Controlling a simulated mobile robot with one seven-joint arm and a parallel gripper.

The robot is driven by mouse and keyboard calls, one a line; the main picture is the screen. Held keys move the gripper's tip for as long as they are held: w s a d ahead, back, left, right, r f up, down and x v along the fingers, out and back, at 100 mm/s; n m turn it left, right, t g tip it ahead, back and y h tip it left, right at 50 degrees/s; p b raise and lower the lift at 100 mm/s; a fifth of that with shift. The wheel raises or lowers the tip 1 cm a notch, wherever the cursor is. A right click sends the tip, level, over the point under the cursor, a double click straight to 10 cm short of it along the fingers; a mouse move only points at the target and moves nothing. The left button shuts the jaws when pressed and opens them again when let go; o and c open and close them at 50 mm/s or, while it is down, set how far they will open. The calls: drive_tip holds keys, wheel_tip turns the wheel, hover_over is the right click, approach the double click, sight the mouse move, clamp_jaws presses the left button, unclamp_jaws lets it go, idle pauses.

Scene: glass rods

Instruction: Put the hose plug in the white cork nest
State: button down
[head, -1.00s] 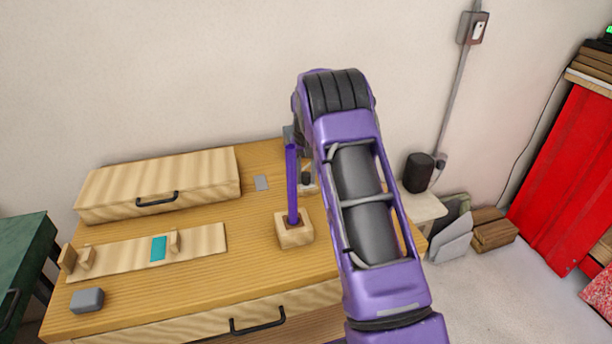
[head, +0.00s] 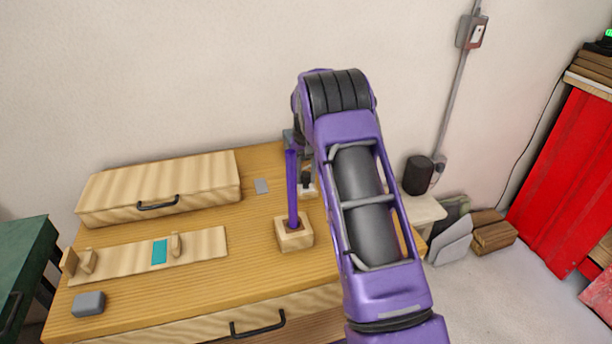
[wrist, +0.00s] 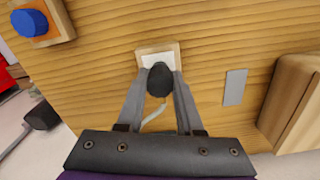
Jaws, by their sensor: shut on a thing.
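My gripper (wrist: 160,95) is shut on the hose plug (wrist: 160,79), a dark rounded piece with a pale hose trailing from it between the fingers. In the wrist view the plug is in front of the white cork nest (wrist: 146,60), a white square in a light wooden frame, and covers part of it. I cannot tell whether the plug touches the nest. In the head view the dark plug (head: 306,180) shows just left of my arm, with a bit of the nest (head: 308,192) below it. My arm hides most of the gripper there.
A purple rod (head: 292,190) stands in a wooden block (head: 294,238) close to the left of my arm; its blue end (wrist: 29,22) shows in the wrist view. A grey plate (head: 261,186) lies further left. A wooden case (head: 160,188) stands at the back left.

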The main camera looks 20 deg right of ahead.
sight(306, 174)
drive_tip(key=shift+f+b, duration=0.45)
drive_tip(key=shift+f, duration=0.35)
drive_tip(key=c, duration=0.8)
unclamp_jaws()
drive_tip(key=shift+c, duration=0.2)
drive_tip(key=shift+r, duration=0.1)
drive_tip(key=shift+r+p, duration=0.5)
drive_tip(key=shift+r, duration=4.95)
drive_tip(key=shift+a, duration=0.1)
